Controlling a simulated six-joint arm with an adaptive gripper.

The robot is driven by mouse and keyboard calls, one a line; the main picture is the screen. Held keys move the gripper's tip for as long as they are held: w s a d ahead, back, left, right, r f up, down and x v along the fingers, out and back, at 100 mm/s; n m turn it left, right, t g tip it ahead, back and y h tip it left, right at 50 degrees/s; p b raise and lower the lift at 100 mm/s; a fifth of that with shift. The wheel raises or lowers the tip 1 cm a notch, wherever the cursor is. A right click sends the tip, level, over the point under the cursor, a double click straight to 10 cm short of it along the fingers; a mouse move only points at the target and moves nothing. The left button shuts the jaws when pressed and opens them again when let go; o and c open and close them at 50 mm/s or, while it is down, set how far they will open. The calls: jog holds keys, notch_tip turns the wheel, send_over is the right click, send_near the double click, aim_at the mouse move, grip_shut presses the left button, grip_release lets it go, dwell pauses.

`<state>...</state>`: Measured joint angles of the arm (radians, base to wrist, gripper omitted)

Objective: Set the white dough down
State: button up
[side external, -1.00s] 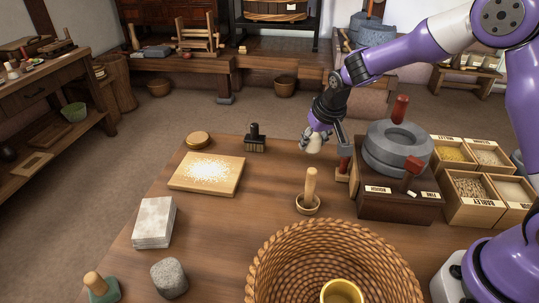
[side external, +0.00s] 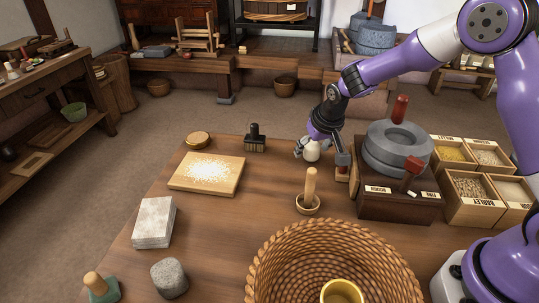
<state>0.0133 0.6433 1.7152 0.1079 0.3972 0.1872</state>
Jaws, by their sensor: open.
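The white dough (side external: 311,152) is a small pale lump at the back of the wooden table (side external: 240,225), left of the stone quern. My gripper (side external: 318,152) is open around it, with one finger to the left of the dough and the other to its right. Part of the dough's top is hidden by the gripper. From this angle I cannot tell for sure whether the dough rests on the table or touches a finger.
The quern (side external: 398,150) stands close on the right, and a pestle in a small bowl (side external: 308,205) is in front. A large wicker basket (side external: 275,245) fills the front. The table's middle left is clear.

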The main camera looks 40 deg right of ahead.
jog(key=v, duration=1.2)
jog(key=s+a+r+n, duration=0.1)
jog(key=s+r, duration=0.1)
jog(key=s, duration=0.7)
jog(key=s+r+n+t+y, duration=0.1)
jog(key=s+r+n, duration=0.1)
jog(key=s, duration=0.6)
jog(key=shift+s+a+r, duration=0.35)
jog(key=shift+a+r, duration=0.05)
jog(key=shift+r, duration=0.15)
